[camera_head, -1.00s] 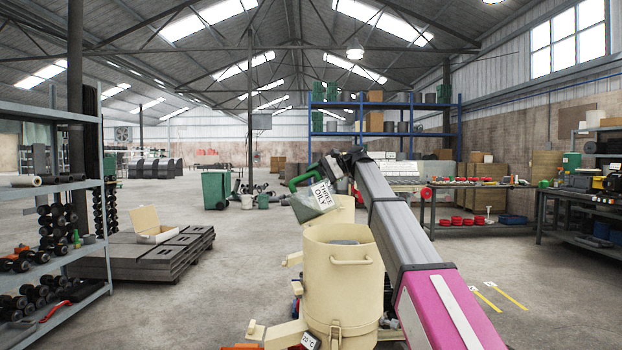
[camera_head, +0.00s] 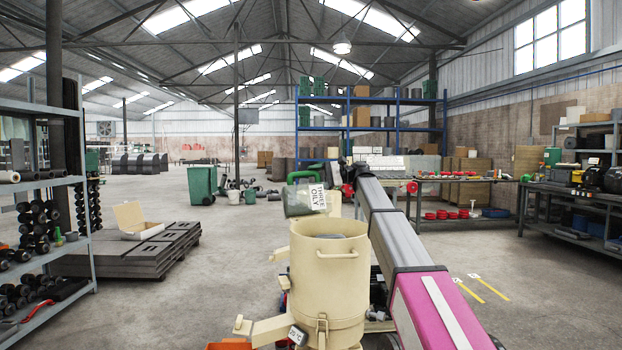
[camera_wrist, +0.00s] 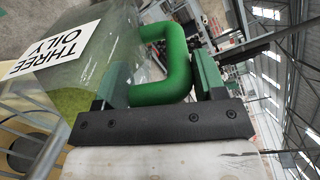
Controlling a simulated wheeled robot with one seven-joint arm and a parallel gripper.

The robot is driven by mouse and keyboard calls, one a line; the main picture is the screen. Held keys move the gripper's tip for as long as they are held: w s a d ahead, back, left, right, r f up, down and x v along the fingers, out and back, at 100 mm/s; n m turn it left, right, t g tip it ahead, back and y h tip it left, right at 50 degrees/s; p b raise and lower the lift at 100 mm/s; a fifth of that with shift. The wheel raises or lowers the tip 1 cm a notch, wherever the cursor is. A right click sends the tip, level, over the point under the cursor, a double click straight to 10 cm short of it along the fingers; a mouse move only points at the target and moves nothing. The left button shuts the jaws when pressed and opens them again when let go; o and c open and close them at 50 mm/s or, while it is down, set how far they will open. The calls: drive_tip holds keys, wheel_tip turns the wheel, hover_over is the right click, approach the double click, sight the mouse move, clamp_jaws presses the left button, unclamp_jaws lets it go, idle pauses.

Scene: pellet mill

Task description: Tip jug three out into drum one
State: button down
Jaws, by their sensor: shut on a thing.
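Jug three (camera_head: 298,201) is a clear jug with a green handle and a white label reading "THREE OILY". My gripper (camera_wrist: 165,75) is shut on the green handle, which shows between its jaws in the wrist view. The jug (camera_wrist: 105,50) has yellow-green contents low in it there. In the head view the jug is held near level, above and behind the rim of a cream drum (camera_head: 328,285). I cannot read a number on this drum, so I cannot tell whether it is drum one. Grey material shows inside its open top.
Another cream shape (camera_head: 335,203) shows behind the drum, mostly hidden. A dumbbell shelf (camera_head: 40,180) stands at left, beside stacked dark slabs (camera_head: 130,250) with an open box. Benches (camera_head: 575,205) stand at right.

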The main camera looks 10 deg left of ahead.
drive_tip(key=w+d+f+g+y, duration=0.2)
drive_tip(key=w+d+y, duration=0.1)
drive_tip(key=d+y, duration=0.5)
drive_tip(key=shift+w+d+g+y, duration=0.4)
drive_tip(key=shift+d, duration=1.15)
drive_tip(key=shift+r, duration=0.1)
idle(5.5)
